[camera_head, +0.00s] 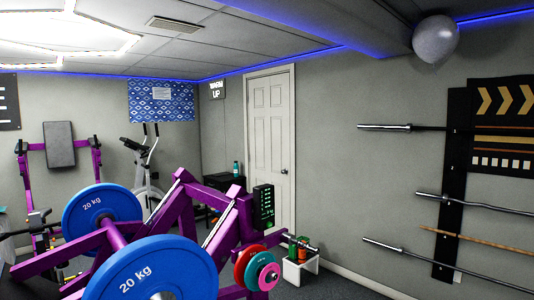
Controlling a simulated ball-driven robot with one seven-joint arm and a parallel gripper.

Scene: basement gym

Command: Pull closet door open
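The lower part of the door is hidden behind the purple weight machine (180,207). My gripper is not in view, and nothing in view touches the door.
Large blue 20 kg plates (160,262) on the purple machine fill the lower left foreground. A white box (300,270) stands right of the machine. Barbells (418,195) stick out along the right wall. An exercise machine (145,165) stands at the back left.

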